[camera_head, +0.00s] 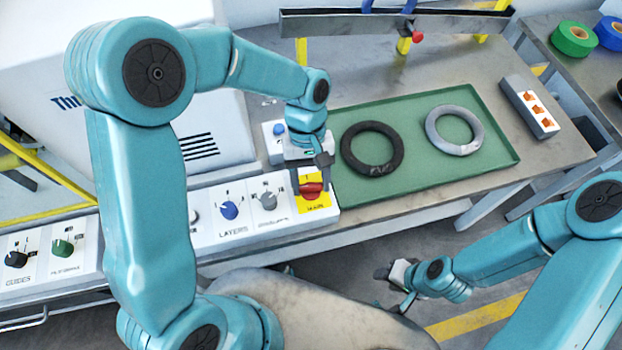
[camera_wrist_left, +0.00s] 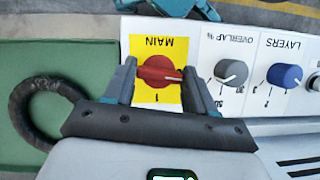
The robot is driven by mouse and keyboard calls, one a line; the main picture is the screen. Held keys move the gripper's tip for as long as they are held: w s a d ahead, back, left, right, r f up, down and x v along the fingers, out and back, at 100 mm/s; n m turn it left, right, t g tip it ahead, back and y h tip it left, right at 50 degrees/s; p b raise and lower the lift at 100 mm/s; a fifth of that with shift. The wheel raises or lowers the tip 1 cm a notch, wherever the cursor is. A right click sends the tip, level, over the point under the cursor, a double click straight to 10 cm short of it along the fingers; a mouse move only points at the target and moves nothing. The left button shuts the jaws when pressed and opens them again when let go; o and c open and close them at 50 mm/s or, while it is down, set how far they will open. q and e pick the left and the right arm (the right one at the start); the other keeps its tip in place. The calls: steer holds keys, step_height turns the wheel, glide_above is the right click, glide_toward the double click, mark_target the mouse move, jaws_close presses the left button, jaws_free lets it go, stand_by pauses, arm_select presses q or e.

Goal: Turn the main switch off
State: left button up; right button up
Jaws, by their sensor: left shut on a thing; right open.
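The main switch is a red knob (camera_head: 311,190) on a yellow plate, at the right end of the white control panel (camera_head: 262,222). In the left wrist view the red knob (camera_wrist_left: 160,72) sits on the yellow plate marked MAIN, its bar lying roughly crosswise, with a "1" mark on the gripper's side. My left gripper (camera_head: 312,187) reaches down over it from above. In the left wrist view my left gripper (camera_wrist_left: 159,78) has one finger at each end of the bar and is shut on it. My right gripper (camera_head: 392,278) is open and empty, low over the floor, away from the panel.
Beside the main switch are a grey overlap knob (camera_head: 268,200) and a blue layers knob (camera_head: 229,210). A green tray (camera_head: 425,178) holds a black coil (camera_head: 371,149) and a grey coil (camera_head: 454,130).

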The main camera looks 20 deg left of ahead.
arm_select(q)
steer(key=shift+w+n, duration=0.2)
steer(key=shift+n, duration=0.4)
steer(key=shift+a+r+h, duration=0.1)
steer(key=shift+h, duration=0.2)
steer(key=o, duration=0.9)
steer(key=shift+o, duration=0.7)
steer(key=shift+s, duration=0.1)
steer(key=v, duration=1.6)
steer(key=shift+r+p, duration=0.2)
steer(key=shift+p, duration=0.1)
steer(key=shift+s, duration=0.1)
